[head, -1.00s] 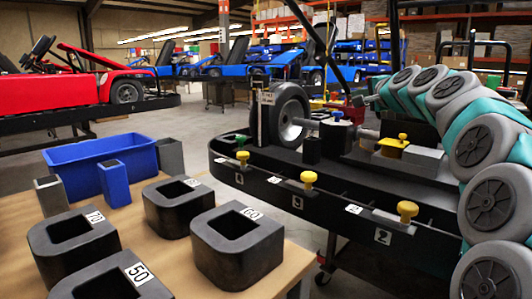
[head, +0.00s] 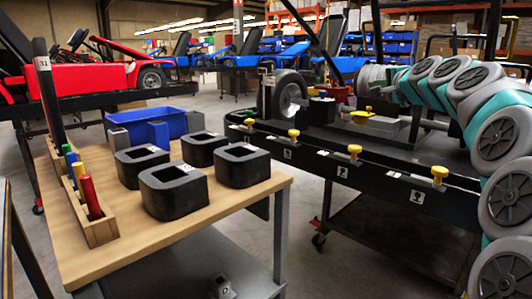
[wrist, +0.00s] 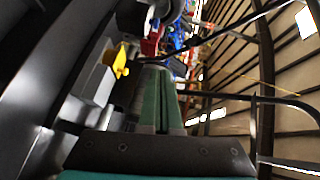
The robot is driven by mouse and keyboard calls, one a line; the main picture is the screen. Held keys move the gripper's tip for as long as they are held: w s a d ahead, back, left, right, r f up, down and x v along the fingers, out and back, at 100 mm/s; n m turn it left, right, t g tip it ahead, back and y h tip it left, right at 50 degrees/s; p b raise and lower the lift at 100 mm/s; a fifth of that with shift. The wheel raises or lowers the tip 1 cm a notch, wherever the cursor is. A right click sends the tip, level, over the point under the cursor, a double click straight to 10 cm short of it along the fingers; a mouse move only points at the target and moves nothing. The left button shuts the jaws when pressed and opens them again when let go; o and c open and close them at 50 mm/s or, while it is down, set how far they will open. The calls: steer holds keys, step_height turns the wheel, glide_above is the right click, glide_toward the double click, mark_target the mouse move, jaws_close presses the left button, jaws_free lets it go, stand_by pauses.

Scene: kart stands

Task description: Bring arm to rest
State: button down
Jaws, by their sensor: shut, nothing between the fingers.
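My arm (head: 478,110), teal with grey round joint covers, rises along the right edge of the head view. It arches over to the left above the black kart stand. In the wrist view my gripper (wrist: 153,72) shows as green fingers closed together, with nothing between them. A yellow knob (wrist: 122,60) on a light block is left of the fingers there, apart from them. In the head view the fingertips cannot be made out.
The black stand (head: 385,180) has several yellow knobs along its front and a wheel (head: 289,98). A wooden table (head: 225,215) bears black blocks, a blue bin (head: 170,120) and a rack (head: 100,228) of coloured handles. Floor between table and stand is clear.

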steer(key=s+a+f+n+g+y, duration=0.1)
steer(key=s+a+f+n+g, duration=0.2)
steer(key=s+a+f, duration=0.3)
steer(key=s+a+f+n+g+y, duration=0.1)
steer(key=s+a+f+n+g, duration=0.2)
steer(key=a+f, duration=0.45)
steer(key=s+a+f+n+g, duration=0.2)
steer(key=s+a+f, duration=0.1)
steer(key=s+f, duration=0.25)
steer(key=s+a+f+n+g, duration=0.2)
steer(key=s+a+f, duration=0.1)
steer(key=s+f, duration=0.3)
steer(key=s+d+f+n+g+h, duration=0.1)
steer(key=s+f, duration=0.4)
steer(key=s, duration=0.6)
steer(key=s+d+f+n+g+h, duration=0.1)
steer(key=s+f+g, duration=0.3)
steer(key=s, duration=0.8)
steer(key=s+d+f+n+g+h, duration=0.2)
steer(key=s+d+f+g, duration=0.1)
steer(key=s+f, duration=0.5)
steer(key=s, duration=0.3)
steer(key=shift+s+d+f+n, duration=0.15)
steer(key=shift+s+f+n, duration=0.1)
steer(key=shift+n, duration=0.15)
